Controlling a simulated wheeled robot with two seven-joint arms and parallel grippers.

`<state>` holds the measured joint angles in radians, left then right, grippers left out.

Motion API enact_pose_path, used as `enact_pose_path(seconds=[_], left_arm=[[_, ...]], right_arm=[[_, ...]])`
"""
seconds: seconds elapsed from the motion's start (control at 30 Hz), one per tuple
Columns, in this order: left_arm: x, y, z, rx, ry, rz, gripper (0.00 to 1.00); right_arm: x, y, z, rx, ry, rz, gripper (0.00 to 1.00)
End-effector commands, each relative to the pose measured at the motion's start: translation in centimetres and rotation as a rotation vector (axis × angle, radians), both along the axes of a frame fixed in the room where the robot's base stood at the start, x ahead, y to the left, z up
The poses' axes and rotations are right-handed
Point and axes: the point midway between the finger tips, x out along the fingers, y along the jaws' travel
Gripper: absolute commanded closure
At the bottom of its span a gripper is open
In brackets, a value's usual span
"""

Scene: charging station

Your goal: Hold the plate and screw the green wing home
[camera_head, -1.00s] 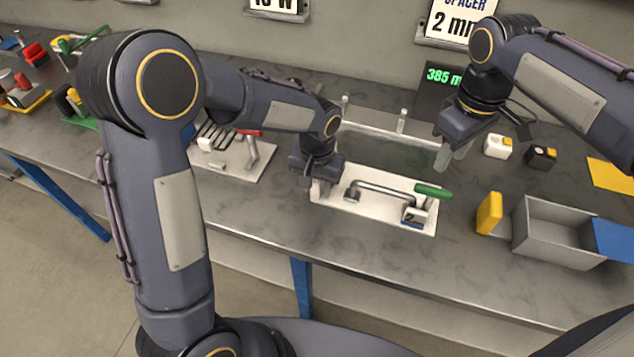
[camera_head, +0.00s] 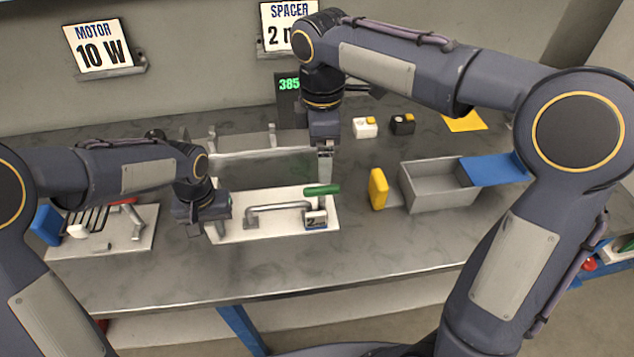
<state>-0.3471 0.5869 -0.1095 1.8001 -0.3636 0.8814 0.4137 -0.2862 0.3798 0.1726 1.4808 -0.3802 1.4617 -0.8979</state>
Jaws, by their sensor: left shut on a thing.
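The white plate (camera_head: 262,231) lies on the bench in the middle of the view, with a bent metal handle-like bar (camera_head: 278,208) on top. The green wing (camera_head: 322,190) sits on a small block marked "2" (camera_head: 316,219) at the plate's right end. My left gripper (camera_head: 214,229) is shut on the plate's left end; its fingertips are mostly hidden. My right gripper (camera_head: 325,166) points down just above and behind the green wing. Its fingers are seen nearly edge-on, so their gap and any contact with the wing cannot be told.
A metal rail with posts (camera_head: 240,152) is behind the plate. Another white fixture (camera_head: 130,242) lies at left. The bench front is clear.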

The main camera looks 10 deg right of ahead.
Motion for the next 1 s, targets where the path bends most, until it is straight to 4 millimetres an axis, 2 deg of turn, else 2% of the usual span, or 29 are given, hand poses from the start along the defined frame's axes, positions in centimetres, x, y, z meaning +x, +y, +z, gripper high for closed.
enact_pose_path(seconds=[0.3, 0.5, 0.63, 0.8, 0.87, 1.0], left_arm=[[0.0, 0.0, 0.0, 0.0, -0.001, 0.0, 1.0], [0.0, 0.0, 0.0, -0.001, -0.001, 0.0, 1.0], [0.0, 0.0, 0.0, -0.001, -0.001, 0.0, 1.0], [0.0, 0.0, 0.0, -0.001, -0.001, 0.0, 1.0], [0.0, 0.0, 0.0, -0.001, -0.001, 0.0, 1.0], [0.0, 0.0, 0.0, -0.001, -0.001, 0.0, 1.0]], right_arm=[[0.0, 0.0, 0.9, 0.006, 0.004, 0.86, 0.05], [0.1, -0.1, 1.5, 0.008, 0.002, 1.318, 0.05], [0.0, -0.1, 1.8, 0.009, 0.0, 1.508, 0.05], [0.0, -0.2, 1.7, 0.009, 0.0, 1.618, 0.05], [0.0, -0.2, 1.3, 0.008, 0.001, 1.628, 0.05], [0.0, -0.2, -0.8, 0.009, 0.004, 1.629, 0.05]])
